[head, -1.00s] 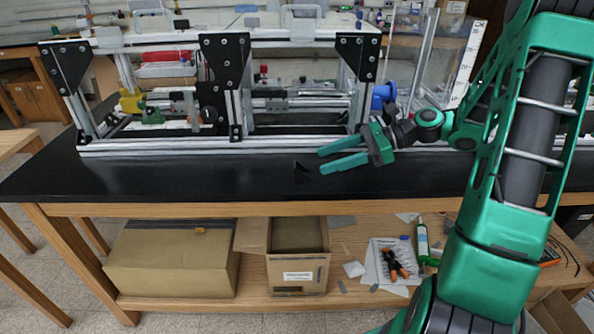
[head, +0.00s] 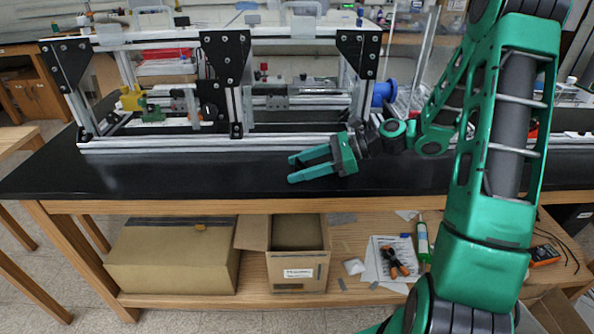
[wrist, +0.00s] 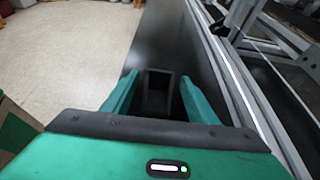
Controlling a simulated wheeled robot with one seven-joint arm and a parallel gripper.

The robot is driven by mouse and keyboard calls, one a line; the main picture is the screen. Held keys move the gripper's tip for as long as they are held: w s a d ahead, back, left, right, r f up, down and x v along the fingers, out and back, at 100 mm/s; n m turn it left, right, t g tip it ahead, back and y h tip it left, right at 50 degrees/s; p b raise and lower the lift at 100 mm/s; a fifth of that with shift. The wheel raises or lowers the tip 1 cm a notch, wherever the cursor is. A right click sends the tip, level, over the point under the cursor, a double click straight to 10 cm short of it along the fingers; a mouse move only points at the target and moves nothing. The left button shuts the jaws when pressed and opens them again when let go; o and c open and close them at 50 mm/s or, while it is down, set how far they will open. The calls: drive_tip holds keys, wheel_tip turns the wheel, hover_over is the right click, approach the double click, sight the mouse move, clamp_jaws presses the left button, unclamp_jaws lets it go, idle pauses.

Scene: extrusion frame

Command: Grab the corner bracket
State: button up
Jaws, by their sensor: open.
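The corner bracket is a small dark piece on the black bench top. In the wrist view the bracket (wrist: 156,97) stands between my two green fingers, with its paler edges showing. My gripper (head: 292,169) is open at bench height, with its fingers pointing left in the head view. In the wrist view my gripper (wrist: 159,80) has a finger on each side of the bracket, with dark gaps that look clear on both sides. In the head view the bracket is black on black and partly behind the fingers, so it is hard to make out.
An aluminium extrusion frame (head: 185,146) with black corner plates runs along the bench behind my gripper. The black bench top (head: 200,178) is clear to the left. Its front edge lies close below the gripper. Cardboard boxes (head: 170,262) sit on the shelf underneath.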

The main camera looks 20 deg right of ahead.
drive_tip(key=c, duration=1.1)
drive_tip(key=shift+r, duration=0.1)
